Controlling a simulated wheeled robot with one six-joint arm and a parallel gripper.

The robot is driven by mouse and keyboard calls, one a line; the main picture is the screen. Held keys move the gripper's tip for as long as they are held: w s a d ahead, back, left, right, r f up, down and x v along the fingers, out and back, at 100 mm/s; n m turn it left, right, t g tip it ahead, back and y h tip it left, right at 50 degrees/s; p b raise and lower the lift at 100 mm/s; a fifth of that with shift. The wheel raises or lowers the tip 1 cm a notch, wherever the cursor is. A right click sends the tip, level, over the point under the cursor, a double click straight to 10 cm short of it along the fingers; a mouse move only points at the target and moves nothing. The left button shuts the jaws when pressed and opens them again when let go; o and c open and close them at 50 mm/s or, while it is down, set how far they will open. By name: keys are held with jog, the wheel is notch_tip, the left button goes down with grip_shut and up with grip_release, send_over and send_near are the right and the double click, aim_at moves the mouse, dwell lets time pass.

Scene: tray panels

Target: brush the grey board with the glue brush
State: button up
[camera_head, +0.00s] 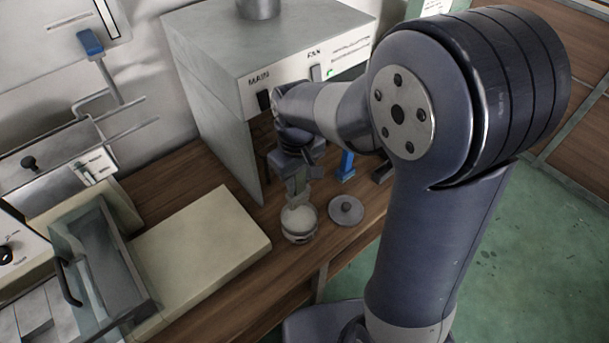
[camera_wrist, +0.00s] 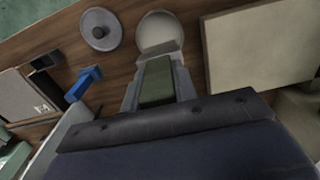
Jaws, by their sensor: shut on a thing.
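My gripper (camera_head: 298,187) is shut on the glue brush and points down just over the glue pot. In the wrist view, the brush's dark green handle (camera_wrist: 157,82) sits between the jaws of my gripper (camera_wrist: 158,70). The bristles are hidden, so I cannot tell whether they touch the glue. The round pot (camera_head: 299,235) is open with pale contents; it also shows in the wrist view (camera_wrist: 160,33). A flat, pale cream-grey board (camera_head: 200,245) lies left of the pot, apart from the gripper; the wrist view shows it at the right (camera_wrist: 265,45).
A round grey lid (camera_head: 346,210) with a knob lies right of the pot. A blue upright object (camera_head: 346,166) stands behind the lid. A large grey machine (camera_head: 215,95) stands behind. A glass-sided tray with a handle (camera_head: 95,260) is left of the board.

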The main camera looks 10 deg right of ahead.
aim_at(299, 203)
jog(key=shift+f+b, duration=3.95)
jog(key=shift+f, duration=1.1)
notch_tip(299, 203, up, 9)
jog(key=p, duration=0.7)
jog(key=shift+r+p, duration=0.15)
jog(key=shift+p, duration=0.25)
